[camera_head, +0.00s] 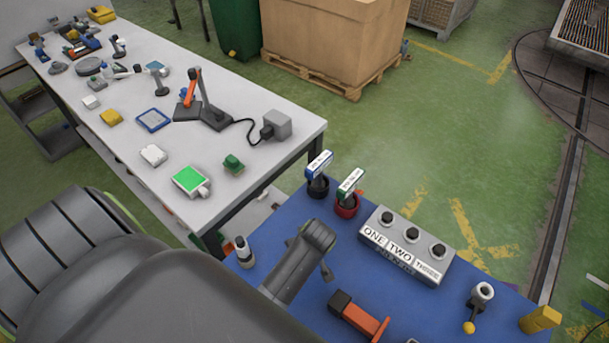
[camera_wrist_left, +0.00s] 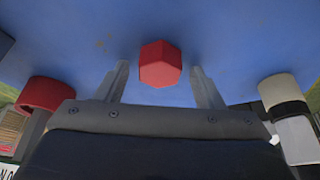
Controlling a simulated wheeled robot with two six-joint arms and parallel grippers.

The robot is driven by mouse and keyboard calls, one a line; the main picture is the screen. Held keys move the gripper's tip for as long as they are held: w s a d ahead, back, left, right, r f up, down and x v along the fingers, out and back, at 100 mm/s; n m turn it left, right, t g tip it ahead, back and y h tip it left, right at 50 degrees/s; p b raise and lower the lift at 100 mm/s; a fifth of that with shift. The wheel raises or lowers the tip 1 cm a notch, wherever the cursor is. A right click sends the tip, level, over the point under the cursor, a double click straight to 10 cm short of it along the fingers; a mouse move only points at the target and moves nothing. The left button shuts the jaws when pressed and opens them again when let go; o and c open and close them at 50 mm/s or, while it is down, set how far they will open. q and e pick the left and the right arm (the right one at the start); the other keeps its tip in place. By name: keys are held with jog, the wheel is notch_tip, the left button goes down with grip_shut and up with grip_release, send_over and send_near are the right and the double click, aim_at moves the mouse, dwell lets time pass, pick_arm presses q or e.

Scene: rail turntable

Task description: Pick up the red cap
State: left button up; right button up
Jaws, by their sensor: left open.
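The red cap (camera_wrist_left: 160,66) is a small six-sided block on the blue tabletop, seen in the left wrist view. It lies in line with the gap between the fingers of my left gripper (camera_wrist_left: 160,72). The fingers are apart, with a blue gap on each side of the cap, and neither touches it. I cannot tell how far the fingertips are above the table. In the head view my left arm's dark wrist (camera_head: 311,240) is over the blue table and the cap is hidden. My right gripper is not in view.
A red ring-shaped holder (camera_wrist_left: 45,93) and a white-and-black cylinder (camera_wrist_left: 284,97) flank the gripper. On the blue table (camera_head: 420,305) stand a labelled button box (camera_head: 405,258), an orange-handled tool (camera_head: 358,318) and a yellow block (camera_head: 541,319). A cluttered white bench (camera_head: 240,112) is behind.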

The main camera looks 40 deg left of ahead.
pick_arm(q)
jog(key=shift+s+d+r, duration=0.15)
jog(key=shift+d, duration=0.15)
jog(key=shift+c, duration=1.6)
jog(key=c, duration=0.5)
jog(key=shift+c, duration=1.1)
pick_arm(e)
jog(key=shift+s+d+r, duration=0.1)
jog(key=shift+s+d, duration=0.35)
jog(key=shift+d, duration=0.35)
